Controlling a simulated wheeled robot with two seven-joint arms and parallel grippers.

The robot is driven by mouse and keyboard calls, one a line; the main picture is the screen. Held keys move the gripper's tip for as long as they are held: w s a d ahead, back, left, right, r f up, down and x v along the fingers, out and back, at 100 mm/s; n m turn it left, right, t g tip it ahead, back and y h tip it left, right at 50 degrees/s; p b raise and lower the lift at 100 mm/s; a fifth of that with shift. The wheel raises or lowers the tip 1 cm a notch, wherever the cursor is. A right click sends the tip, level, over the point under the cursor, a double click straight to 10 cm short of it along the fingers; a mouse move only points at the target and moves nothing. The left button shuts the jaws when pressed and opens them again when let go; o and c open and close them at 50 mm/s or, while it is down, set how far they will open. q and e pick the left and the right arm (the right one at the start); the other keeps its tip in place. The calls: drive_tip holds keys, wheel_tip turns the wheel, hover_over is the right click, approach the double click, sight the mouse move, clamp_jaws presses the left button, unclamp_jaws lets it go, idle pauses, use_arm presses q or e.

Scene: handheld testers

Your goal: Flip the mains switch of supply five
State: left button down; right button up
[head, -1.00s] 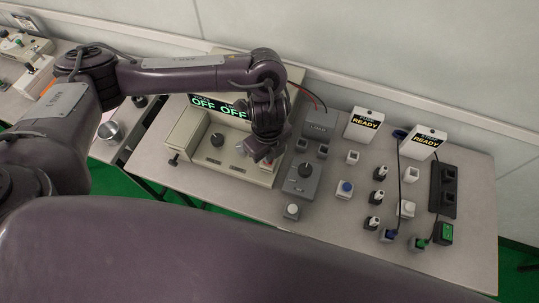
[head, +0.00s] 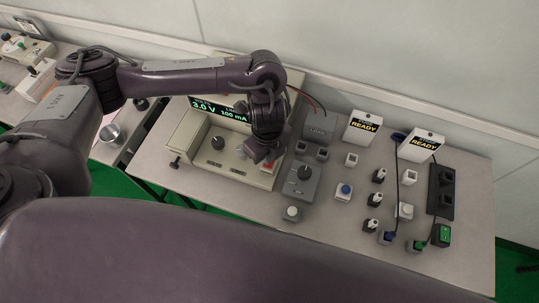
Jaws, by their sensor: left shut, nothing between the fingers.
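The beige power supply (head: 188,135) stands on the left of the table. Its display (head: 210,106) reads 3.0 V and 100 mA in green, partly covered by my left arm. A dark knob (head: 217,143) sits on its sloping front panel. My left gripper (head: 266,160) is shut and empty, pointing down at the right end of this panel. It hides what lies under it, so I cannot see the mains switch or tell whether the fingers touch it. No number five is readable. My right gripper is not in view.
A grey box with a dial (head: 302,180) stands just right of the gripper. Further right are two READY testers (head: 362,127), several small plugs and push-buttons, a dark socket block (head: 441,190) and a green switch (head: 443,235). The table's front right is clear.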

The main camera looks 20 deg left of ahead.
use_arm(q)
wheel_tip(320, 180, up, 5)
drive_tip(key=p, duration=0.4)
drive_tip(key=shift+r+p, duration=0.15)
drive_tip(key=shift+p, duration=0.15)
